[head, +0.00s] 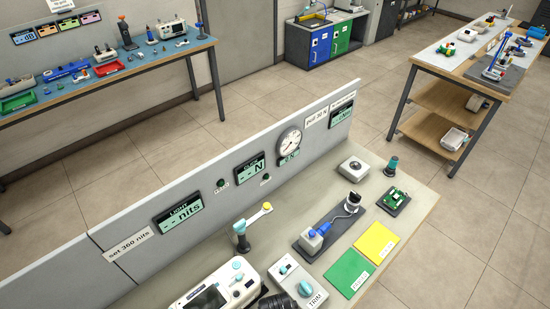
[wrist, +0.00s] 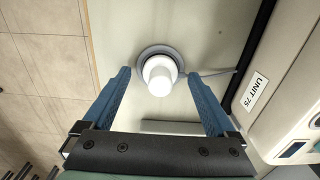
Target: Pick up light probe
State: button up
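A white cylindrical piece (wrist: 159,75) with a rounded end, seemingly the light probe, stands on a round grey base in the wrist view. A thin cable runs from the base to the right. My gripper (wrist: 163,76) is open, with its two blue fingers spread either side of the white piece. No contact with it shows, and the height gap is hard to judge. I cannot clearly match this piece to anything in the head view, where my gripper does not show.
A pale unit (wrist: 285,95) labelled UNIT 75 stands close to the right finger. The bench edge and floor lie left. In the head view, the bench holds a white device with a screen (head: 212,296), a TRIM box (head: 296,280), a teal-topped stand (head: 241,236) and a green board (head: 395,198).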

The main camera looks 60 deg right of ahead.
grip_shut()
jog(key=shift+r, duration=0.15)
